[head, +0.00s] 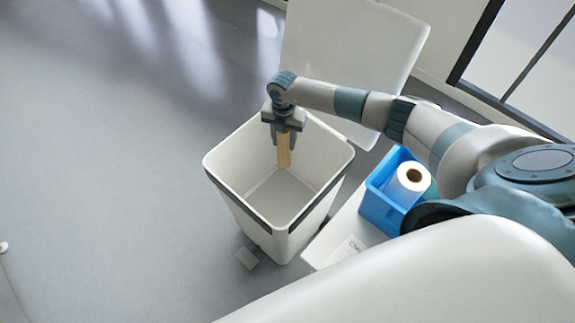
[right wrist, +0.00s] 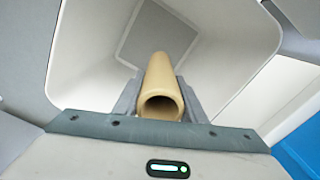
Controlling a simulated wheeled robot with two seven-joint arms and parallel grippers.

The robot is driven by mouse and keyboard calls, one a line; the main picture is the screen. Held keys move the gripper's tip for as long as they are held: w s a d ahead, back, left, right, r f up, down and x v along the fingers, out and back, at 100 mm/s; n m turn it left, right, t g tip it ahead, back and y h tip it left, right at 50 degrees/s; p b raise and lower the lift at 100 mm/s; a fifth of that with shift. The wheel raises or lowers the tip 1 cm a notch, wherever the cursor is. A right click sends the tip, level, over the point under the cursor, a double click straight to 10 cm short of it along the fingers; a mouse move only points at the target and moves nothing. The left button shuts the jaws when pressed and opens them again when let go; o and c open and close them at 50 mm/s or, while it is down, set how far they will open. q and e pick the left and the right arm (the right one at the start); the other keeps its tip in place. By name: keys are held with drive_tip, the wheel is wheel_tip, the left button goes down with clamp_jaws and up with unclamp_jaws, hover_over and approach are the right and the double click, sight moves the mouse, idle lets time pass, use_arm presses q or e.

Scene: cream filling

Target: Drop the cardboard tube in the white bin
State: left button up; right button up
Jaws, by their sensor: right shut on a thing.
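The cardboard tube (head: 284,152) is tan and hangs upright from my right gripper (head: 284,137). My right gripper is shut on the tube's upper part and sits over the opening of the white bin (head: 232,206). The bin is open at the top and its floor looks empty. In the right wrist view the tube (right wrist: 160,82) points down into the bin (right wrist: 90,75) between the two fingers (right wrist: 160,100) of the gripper. The tube's lower end is inside the outline of the bin's opening. My left gripper is not in view.
A blue box (head: 379,207) holding a white roll (head: 410,180) stands right of the bin, on a white surface (head: 335,236).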

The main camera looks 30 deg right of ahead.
drive_tip(key=shift+f+b, duration=1.15)
drive_tip(key=shift+f, duration=0.7)
drive_tip(key=o, duration=1.1)
drive_tip(key=shift+r, duration=0.15)
wheel_tip(320, 180, up, 17)
drive_tip(key=b, duration=0.4)
drive_tip(key=shift+r, duration=0.1)
